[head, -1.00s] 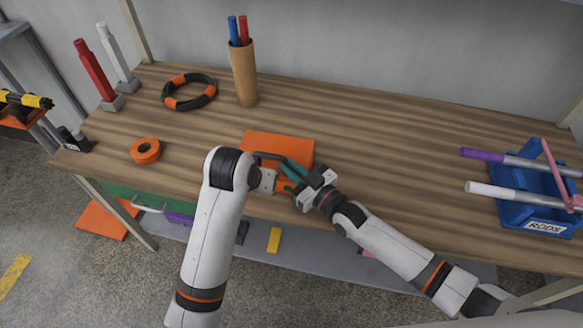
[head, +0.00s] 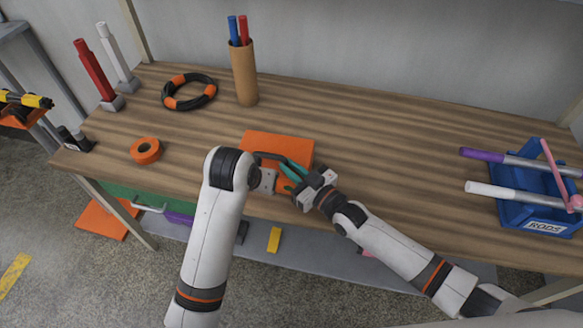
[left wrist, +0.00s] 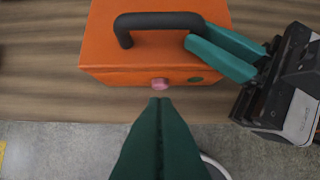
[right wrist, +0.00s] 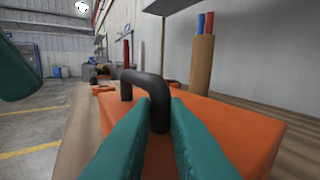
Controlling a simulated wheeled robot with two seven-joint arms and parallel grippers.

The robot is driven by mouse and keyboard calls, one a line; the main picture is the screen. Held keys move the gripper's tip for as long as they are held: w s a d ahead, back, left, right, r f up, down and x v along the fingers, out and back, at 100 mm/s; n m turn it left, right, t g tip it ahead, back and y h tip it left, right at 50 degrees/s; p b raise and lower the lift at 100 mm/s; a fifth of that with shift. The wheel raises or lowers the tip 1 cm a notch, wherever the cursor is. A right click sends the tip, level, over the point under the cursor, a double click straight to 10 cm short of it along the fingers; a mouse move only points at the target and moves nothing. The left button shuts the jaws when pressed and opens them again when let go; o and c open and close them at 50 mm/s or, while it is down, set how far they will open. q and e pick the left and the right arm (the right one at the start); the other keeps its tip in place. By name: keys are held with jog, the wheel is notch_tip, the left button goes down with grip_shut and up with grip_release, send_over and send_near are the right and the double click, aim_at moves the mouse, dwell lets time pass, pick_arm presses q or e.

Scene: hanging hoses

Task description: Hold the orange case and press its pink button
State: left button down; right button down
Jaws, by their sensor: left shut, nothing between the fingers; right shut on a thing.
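The orange case (head: 290,148) lies on the wooden bench near its front edge. Its black handle (left wrist: 158,20) stands up from the top. My right gripper (right wrist: 158,112) is shut on the handle, seen also in the head view (head: 288,168). The pink button (left wrist: 160,84) is on the case's front face, beside a dark green round spot (left wrist: 196,80). My left gripper (left wrist: 160,101) is shut and empty, its tips just in front of and a little below the button in the left wrist view. I cannot tell whether they touch it. In the head view my left arm hides the button.
A blue rod bin (head: 535,195) with several rods stands at the right. An orange tape roll (head: 145,151), a black and orange ring (head: 189,91) and a cardboard tube of pens (head: 244,75) stand at the left and back.

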pick_arm(q)
jog(key=s+a+f+n+t+h, duration=0.1)
jog(key=s+f+n, duration=0.25)
jog(key=n, duration=1.05)
jog(key=s+a+f+n+t+h, duration=0.1)
jog(key=s+f+n+t, duration=0.3)
jog(key=n, duration=1)
jog(key=shift+w+d+f+g, duration=0.25)
jog(key=shift+w+d+g, duration=0.15)
jog(key=shift+w, duration=1.1)
jog(key=shift+w+d+f+g, duration=0.2)
jog(key=shift+w+d+g, duration=0.2)
jog(key=shift+w, duration=1.05)
jog(key=shift+w+d+f+g, duration=0.25)
jog(key=shift+w+d+g, duration=0.15)
jog(key=shift+w, duration=1.1)
jog(key=shift+w, duration=0.15)
